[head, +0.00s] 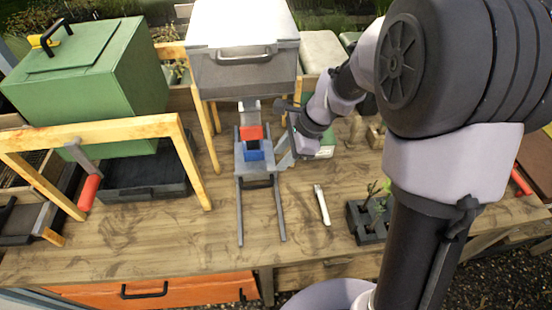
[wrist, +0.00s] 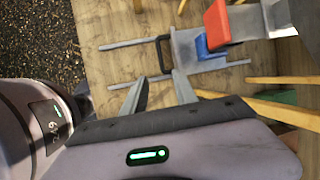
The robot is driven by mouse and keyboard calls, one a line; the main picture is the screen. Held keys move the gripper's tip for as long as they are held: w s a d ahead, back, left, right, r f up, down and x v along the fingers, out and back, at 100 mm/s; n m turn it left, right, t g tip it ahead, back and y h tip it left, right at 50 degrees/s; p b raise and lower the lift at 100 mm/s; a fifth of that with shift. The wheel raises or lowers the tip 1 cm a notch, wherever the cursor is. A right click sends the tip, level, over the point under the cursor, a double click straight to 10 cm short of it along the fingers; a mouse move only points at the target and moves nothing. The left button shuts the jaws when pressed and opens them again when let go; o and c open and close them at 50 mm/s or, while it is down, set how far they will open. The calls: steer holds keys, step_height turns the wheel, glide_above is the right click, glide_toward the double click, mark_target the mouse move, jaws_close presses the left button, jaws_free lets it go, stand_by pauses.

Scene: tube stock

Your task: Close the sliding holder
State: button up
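The sliding holder is a grey plate (head: 241,160) with a blue square piece (head: 254,153) on it, set on two long grey rails (head: 240,215). A black handle (head: 257,182) is at its front edge. The rails run on past the plate toward the table's front. A red block (head: 252,132) is just behind and above the blue piece. My gripper (head: 285,157) is to the right of the holder, its fingers partly hard to make out there. In the wrist view my gripper (wrist: 156,78) is open and empty. The black handle (wrist: 163,52) is beyond its fingertips, apart from them.
A grey bin (head: 245,70) stands on wooden legs behind the holder. A wooden frame with a red-handled lever (head: 89,190) and a green box (head: 95,90) are at left. A white-handled tool (head: 322,205) and a dark seedling tray (head: 366,222) lie at right. The table front is mostly clear.

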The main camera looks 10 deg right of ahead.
steer(key=shift+d+f, duration=0.1)
steer(key=shift+c, duration=0.9)
steer(key=d+f+n+h, duration=0.1)
steer(key=d+n, duration=0.1)
steer(key=d+f+n+h+b, duration=0.1)
steer(key=d+f+n, duration=0.1)
steer(key=d+f+n+h+b, duration=0.1)
steer(key=d+n, duration=0.1)
steer(key=shift+s+f+h, duration=0.2)
steer(key=shift+f+h, duration=0.2)
jaws_close()
steer(key=n+t+y+b, duration=0.3)
steer(key=n+t+b, duration=0.1)
steer(key=n, duration=2.4)
glide_toward(246, 182)
steer(key=f+b, duration=0.1)
steer(key=w+b, duration=0.1)
steer(key=b, duration=0.1)
steer(key=f+b, duration=0.1)
steer(key=b, duration=0.1)
steer(key=shift+w+a+f+y, duration=0.2)
steer(key=shift+w+f+y, duration=0.1)
steer(key=shift+w+a+f+b, duration=0.3)
steer(key=shift+w+f+b, duration=0.1)
steer(key=shift+w+f, duration=0.05)
